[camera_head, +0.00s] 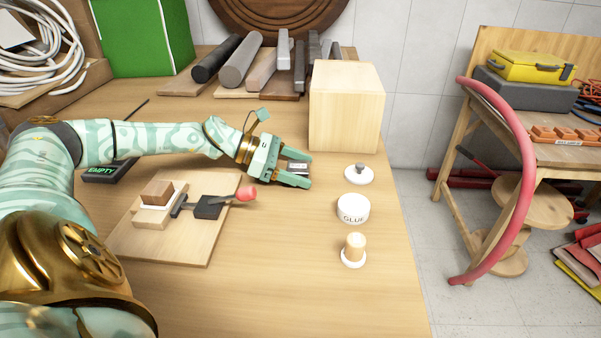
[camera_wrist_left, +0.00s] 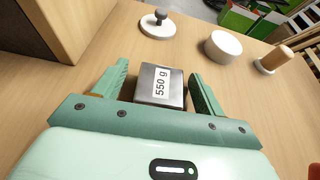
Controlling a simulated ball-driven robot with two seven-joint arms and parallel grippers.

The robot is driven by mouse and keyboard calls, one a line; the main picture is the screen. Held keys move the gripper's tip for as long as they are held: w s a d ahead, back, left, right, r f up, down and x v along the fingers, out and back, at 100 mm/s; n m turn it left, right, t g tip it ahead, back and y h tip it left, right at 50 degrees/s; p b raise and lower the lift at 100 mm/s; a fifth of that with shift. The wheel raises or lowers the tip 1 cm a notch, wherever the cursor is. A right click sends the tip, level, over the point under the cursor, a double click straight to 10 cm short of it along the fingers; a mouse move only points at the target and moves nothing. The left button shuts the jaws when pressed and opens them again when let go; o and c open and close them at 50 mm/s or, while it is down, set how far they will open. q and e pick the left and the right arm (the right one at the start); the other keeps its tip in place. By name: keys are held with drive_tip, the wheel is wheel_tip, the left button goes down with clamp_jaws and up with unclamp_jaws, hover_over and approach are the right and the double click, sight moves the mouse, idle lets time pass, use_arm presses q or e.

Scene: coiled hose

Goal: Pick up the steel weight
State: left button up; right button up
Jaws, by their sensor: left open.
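The steel weight (camera_wrist_left: 161,86) is a grey block with a white "550 g" label on top. It stands on the table between the two fingers of my left gripper (camera_wrist_left: 158,92) in the left wrist view. The fingers are open, with a gap showing on each side of the weight. In the head view my left gripper (camera_head: 295,172) reaches in from the left, and the weight (camera_head: 297,166) is partly hidden by its fingers. My right gripper is not in view.
A pale wooden block (camera_head: 346,108) stands just behind the gripper. To the right are a white lid with a knob (camera_head: 359,175), a glue pot (camera_head: 353,209) and a wooden-handled piece (camera_head: 354,250). A board (camera_head: 190,235) with a clamp lies at front left. Table room is free in front.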

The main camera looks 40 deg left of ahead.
use_arm(q)
drive_tip(key=c, duration=1.3)
drive_tip(key=shift+r, duration=0.1)
drive_tip(key=shift+c, duration=0.9)
drive_tip(key=shift+r, duration=0.15)
